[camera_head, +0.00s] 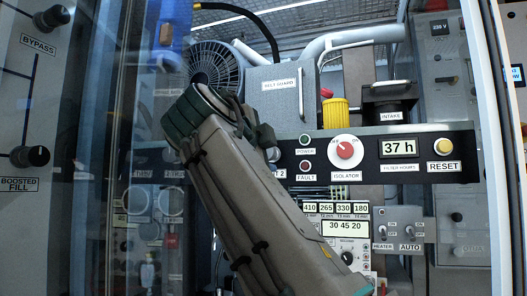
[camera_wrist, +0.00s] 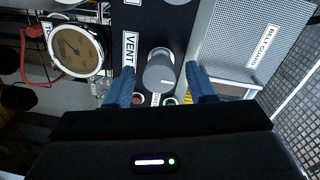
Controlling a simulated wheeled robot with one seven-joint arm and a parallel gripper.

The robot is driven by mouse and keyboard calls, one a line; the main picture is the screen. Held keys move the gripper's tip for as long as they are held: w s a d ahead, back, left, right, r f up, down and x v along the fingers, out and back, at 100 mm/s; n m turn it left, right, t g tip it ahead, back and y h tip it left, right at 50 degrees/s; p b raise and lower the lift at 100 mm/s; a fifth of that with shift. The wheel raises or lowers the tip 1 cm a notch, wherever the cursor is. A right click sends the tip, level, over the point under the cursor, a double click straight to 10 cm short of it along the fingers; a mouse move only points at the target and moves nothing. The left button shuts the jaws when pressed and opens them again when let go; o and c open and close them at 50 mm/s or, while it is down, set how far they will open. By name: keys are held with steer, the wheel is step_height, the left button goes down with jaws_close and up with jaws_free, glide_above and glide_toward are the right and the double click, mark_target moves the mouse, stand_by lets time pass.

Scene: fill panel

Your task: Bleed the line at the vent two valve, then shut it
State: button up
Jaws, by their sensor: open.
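A round grey knob (camera_wrist: 160,74) sits on a dark panel in the wrist view, beside a white label (camera_wrist: 130,47) that reads VENT. Any further lettering on that label is hidden by a finger. My gripper (camera_wrist: 160,68) is open, with one blue finger on each side of the knob. I cannot tell whether the fingers touch it. In the head view my arm covers this knob, and my fingers do not show there. A partly covered label ending in 2 (camera_head: 279,173) shows beside my arm.
A round gauge (camera_wrist: 75,50) is left of the knob in the wrist view, and the belt guard (camera_wrist: 245,45) is right. In the head view, an isolator knob (camera_head: 345,152), an hours display (camera_head: 399,147) and a reset button (camera_head: 444,147) line the panel. Clear panes stand left.

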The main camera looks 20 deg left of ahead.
steer(key=o, duration=0.4)
step_height(320, 180, up, 5)
steer(key=p, duration=0.4)
steer(key=d+r, duration=0.2)
steer(key=d, duration=0.2)
steer(key=d+r+p, duration=0.1)
steer(key=d+r, duration=0.1)
steer(key=d, duration=0.2)
steer(key=d+r+p, duration=0.1)
steer(key=d+r, duration=0.1)
steer(key=d, duration=0.1)
steer(key=shift+w+d, duration=0.15)
steer(key=shift+d, duration=0.25)
steer(key=c, duration=0.4)
